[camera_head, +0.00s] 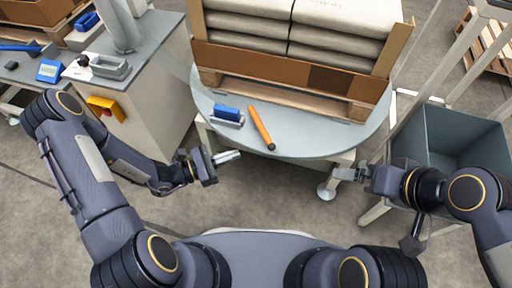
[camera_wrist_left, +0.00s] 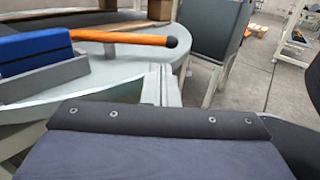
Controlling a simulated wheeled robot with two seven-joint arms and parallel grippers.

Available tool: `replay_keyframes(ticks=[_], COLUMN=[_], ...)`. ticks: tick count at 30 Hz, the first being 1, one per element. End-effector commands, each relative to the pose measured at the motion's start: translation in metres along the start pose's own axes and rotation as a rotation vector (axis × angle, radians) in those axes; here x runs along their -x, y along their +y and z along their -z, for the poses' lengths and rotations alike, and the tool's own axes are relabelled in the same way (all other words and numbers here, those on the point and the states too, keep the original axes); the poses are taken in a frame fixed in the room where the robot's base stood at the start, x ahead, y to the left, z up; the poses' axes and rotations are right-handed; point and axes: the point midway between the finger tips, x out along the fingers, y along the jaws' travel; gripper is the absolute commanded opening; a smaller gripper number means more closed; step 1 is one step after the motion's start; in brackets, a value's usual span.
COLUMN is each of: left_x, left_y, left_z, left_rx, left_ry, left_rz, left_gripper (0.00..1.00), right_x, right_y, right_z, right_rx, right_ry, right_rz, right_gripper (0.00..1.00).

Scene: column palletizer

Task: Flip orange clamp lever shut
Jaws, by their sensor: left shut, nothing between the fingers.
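The orange clamp lever (camera_head: 261,126) lies along the round grey table, its black end pointing toward me and to the right. In the left wrist view the lever (camera_wrist_left: 125,38) runs roughly level, a little above the table top. A blue block (camera_head: 228,112) on a grey base sits just left of it; it also shows in the left wrist view (camera_wrist_left: 35,47). My left gripper (camera_head: 238,155) is shut and empty by the table's near edge, left of the black end and apart from it. My right gripper (camera_head: 338,173) is off to the right; its finger gap is unclear.
Stacked sacks (camera_head: 335,25) rest on a wooden pallet (camera_head: 290,97) on the round table (camera_head: 310,143). A grey bin (camera_head: 440,145) stands at the right.

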Motion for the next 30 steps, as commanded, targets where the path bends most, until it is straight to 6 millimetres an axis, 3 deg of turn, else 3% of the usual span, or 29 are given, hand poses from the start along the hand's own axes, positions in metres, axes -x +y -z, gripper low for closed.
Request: replay_keyframes(ticks=[6,12,30], left_x=[-0.047,-0.074,-0.083], left_y=[-0.001,0.0,0.0], left_z=[0.003,0.002,0.0], left_rx=[-0.002,-0.003,-0.001], left_ry=[-0.001,0.0,0.0], left_rz=[0.005,0.002,-0.003], left_gripper=[0.0,0.0,0.0], right_x=[-0.013,-0.021,-0.021], right_y=[0.006,0.01,0.01], right_z=[-0.007,-0.011,-0.011], right_rx=[0.0,0.0,0.0], right_ry=[0.0,0.0,0.0], right_rz=[0.0,0.0,0.0], right_gripper=[0.98,0.98,0.98])
